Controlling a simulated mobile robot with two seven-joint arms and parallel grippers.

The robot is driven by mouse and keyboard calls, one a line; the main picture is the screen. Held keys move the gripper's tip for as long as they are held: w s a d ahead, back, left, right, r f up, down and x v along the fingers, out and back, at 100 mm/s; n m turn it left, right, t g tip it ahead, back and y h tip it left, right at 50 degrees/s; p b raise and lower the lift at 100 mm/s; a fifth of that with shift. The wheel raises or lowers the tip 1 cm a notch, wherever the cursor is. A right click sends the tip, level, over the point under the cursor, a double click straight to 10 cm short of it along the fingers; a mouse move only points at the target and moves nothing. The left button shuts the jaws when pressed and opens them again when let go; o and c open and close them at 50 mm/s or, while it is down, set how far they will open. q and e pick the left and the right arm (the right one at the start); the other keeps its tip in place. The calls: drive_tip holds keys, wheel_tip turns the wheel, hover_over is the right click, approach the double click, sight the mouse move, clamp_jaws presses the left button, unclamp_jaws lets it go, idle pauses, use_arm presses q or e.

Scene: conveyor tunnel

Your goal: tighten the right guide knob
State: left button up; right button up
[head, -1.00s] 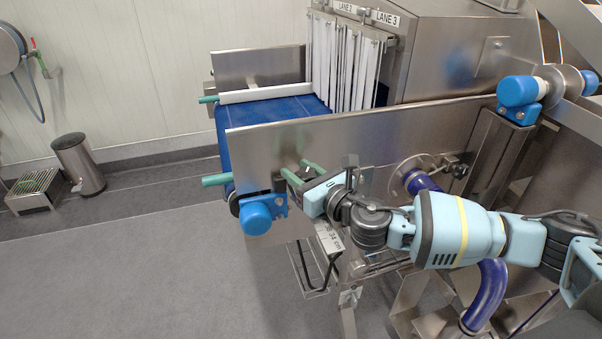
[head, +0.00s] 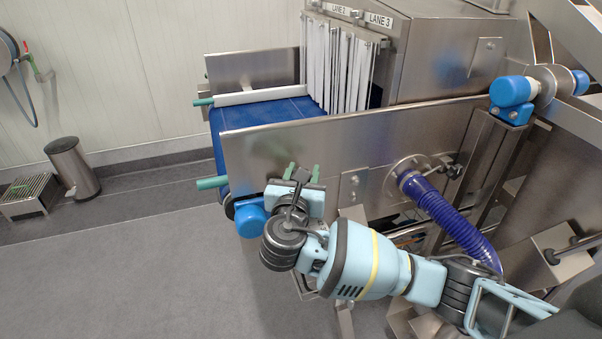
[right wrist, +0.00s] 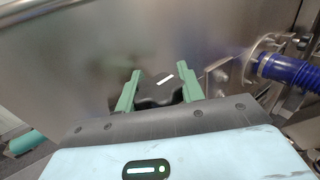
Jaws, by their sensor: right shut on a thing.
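The right guide knob (right wrist: 160,88) is black with a white mark on its face, in front of the steel side plate in the right wrist view. The green fingers of my right gripper (right wrist: 157,90) stand on either side of it and are shut on it. In the head view my right gripper (head: 303,172) is against the near side plate (head: 340,135) of the conveyor, and I cannot make out the knob there. My left gripper is not in view.
A blue motor (head: 251,220) and a green rod end (head: 212,183) are close to the left of the gripper. A blue hose (head: 445,215) runs down from a port on the right. The blue belt (head: 265,111) lies behind the plate.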

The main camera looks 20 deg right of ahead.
drive_tip(key=shift+m+g+h, duration=0.5)
drive_tip(key=shift+m+h, duration=0.1)
drive_tip(key=shift+h, duration=0.2)
drive_tip(key=shift+d+r+h, duration=0.1)
drive_tip(key=shift+d+h, duration=0.05)
drive_tip(key=shift+h, duration=0.15)
drive_tip(key=o, duration=0.7)
drive_tip(key=shift+s+a, duration=0.35)
drive_tip(key=shift+s, duration=0.1)
drive_tip(key=v, duration=0.6)
drive_tip(key=shift+s+a, duration=0.2)
drive_tip(key=shift+s, duration=0.1)
